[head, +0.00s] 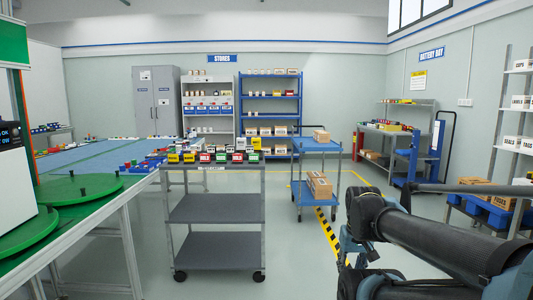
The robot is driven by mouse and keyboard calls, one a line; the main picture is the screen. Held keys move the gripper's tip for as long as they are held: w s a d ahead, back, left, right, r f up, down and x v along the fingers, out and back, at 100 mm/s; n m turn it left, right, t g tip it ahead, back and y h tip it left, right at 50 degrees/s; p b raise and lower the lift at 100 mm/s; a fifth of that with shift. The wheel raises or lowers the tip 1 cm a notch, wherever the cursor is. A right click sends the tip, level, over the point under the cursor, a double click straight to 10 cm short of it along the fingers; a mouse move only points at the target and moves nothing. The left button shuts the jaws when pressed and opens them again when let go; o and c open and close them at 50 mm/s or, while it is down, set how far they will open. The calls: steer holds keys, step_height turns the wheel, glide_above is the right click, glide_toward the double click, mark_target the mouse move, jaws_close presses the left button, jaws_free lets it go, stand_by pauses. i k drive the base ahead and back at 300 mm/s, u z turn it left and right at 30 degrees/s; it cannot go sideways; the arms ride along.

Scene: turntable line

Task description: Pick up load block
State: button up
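Several small coloured blocks with labels, in yellow, red and green, stand in a row on the top shelf of a grey wheeled cart (213,207) in the middle of the head view. More small coloured pieces crowd behind them. The labels are too small to read surely, so I cannot tell which one is the load block. My arm crosses the lower right of the view, well to the right of the cart.
A green turntable bench (82,190) and a blue-topped table (85,160) stand at left. A blue trolley (316,146) with cardboard boxes stands behind the cart at right. Shelves line the back wall. Floor between cart and my arm is clear, with a yellow-black stripe (329,240).

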mark_target(231, 149)
steer(key=z, duration=0.3)
steer(key=i, duration=1.1)
steer(key=u, duration=0.5)
steer(key=i, duration=1.35)
steer(key=u, duration=0.65)
